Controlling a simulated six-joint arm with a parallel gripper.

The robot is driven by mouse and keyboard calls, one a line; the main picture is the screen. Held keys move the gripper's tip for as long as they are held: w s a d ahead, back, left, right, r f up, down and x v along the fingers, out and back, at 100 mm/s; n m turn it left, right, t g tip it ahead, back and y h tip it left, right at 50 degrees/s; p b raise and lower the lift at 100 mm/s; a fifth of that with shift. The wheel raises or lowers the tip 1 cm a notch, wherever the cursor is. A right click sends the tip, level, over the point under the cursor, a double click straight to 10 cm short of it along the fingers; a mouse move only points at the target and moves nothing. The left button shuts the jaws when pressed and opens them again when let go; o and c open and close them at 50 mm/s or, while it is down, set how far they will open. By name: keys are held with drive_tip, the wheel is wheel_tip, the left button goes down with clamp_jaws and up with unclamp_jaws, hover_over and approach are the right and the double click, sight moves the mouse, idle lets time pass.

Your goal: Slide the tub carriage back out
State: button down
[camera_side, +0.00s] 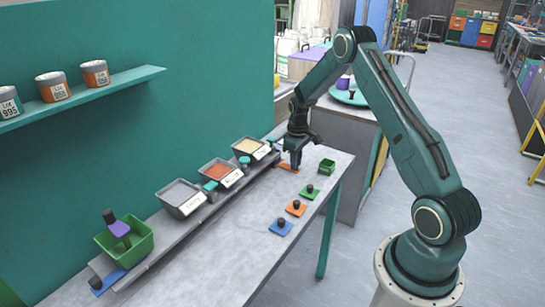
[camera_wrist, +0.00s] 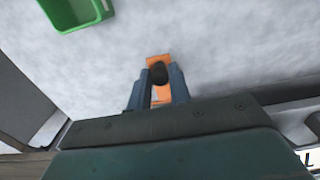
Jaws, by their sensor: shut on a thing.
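My gripper (camera_side: 295,163) is low over the far end of the bench, shut on a black knob (camera_wrist: 158,73) standing on an orange plate (camera_wrist: 160,62). In the side view the orange plate (camera_side: 288,167) shows beside the fingers, and the knob is hidden. A larger green tub (camera_side: 127,250) is at the near left end of the grey rail (camera_side: 215,208), with a purple, black-knobbed piece (camera_side: 120,229) in or over it. A blue plate with a black knob (camera_side: 96,283) sticks out in front of this tub. I cannot tell which part is the carriage.
Trays of grey (camera_side: 181,196), orange (camera_side: 218,172) and yellow (camera_side: 249,147) powder line the wall side of the bench. A small green box (camera_side: 326,167) is right of my gripper. Knobbed green (camera_side: 310,192), orange (camera_side: 296,209) and blue (camera_side: 281,227) plates lie along the right edge.

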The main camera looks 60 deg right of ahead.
drive_tip(key=shift+d, duration=3.25)
drive_tip(key=shift+r, duration=0.1)
drive_tip(key=c, duration=1.4)
unclamp_jaws()
drive_tip(key=shift+d, duration=0.1)
drive_tip(key=shift+r, duration=0.2)
wheel_tip(320, 180, up, 7)
